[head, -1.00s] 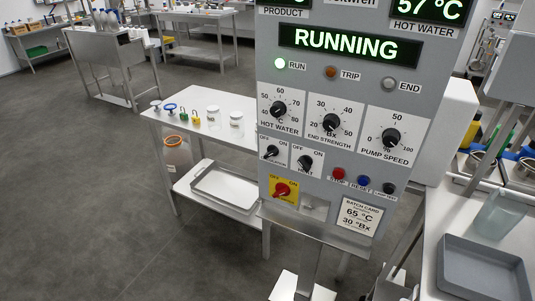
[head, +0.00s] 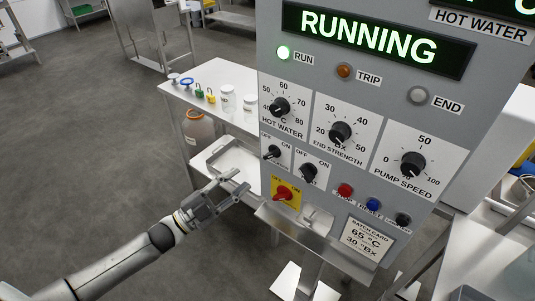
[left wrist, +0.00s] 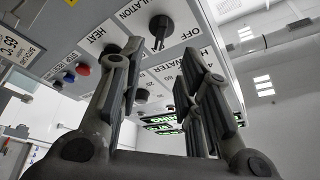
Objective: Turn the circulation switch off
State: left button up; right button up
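The circulation switch (head: 272,152) is a small black knob at the left of the grey control panel, with OFF and ON marks above it. Its handle appears tilted toward ON. The left wrist view shows this black knob (left wrist: 160,28) beside a partly hidden "...ULATION" label and an OFF mark. My left gripper (head: 242,182) is in front of the panel's left edge, lower and to the left of the switch, not touching it. Its fingers (left wrist: 165,80) are apart with nothing between them. My right gripper is not in view.
The heat switch (head: 308,172) sits right of the circulation switch, with a red rotary switch (head: 283,193) on a yellow plate below. Stop (head: 345,190) and reset (head: 373,204) buttons are to the right. A ledge (head: 285,222) juts out below. A side table (head: 222,80) stands left.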

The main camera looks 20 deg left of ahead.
aim_at(267, 157)
pick_arm(q)
jog(key=p+x, duration=0.2)
jog(key=x, duration=0.6)
jog(key=shift+w+d+r+p, duration=0.2)
jog(key=shift+w+p, duration=0.1)
jog(key=shift+p, duration=0.05)
jog(key=shift+w+d, duration=0.45)
jog(key=shift+w, duration=0.1)
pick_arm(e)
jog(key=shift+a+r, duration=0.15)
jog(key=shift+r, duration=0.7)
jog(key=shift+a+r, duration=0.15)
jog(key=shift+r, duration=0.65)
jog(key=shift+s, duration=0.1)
pick_arm(q)
jog(key=shift+r, duration=0.1)
grip_shut()
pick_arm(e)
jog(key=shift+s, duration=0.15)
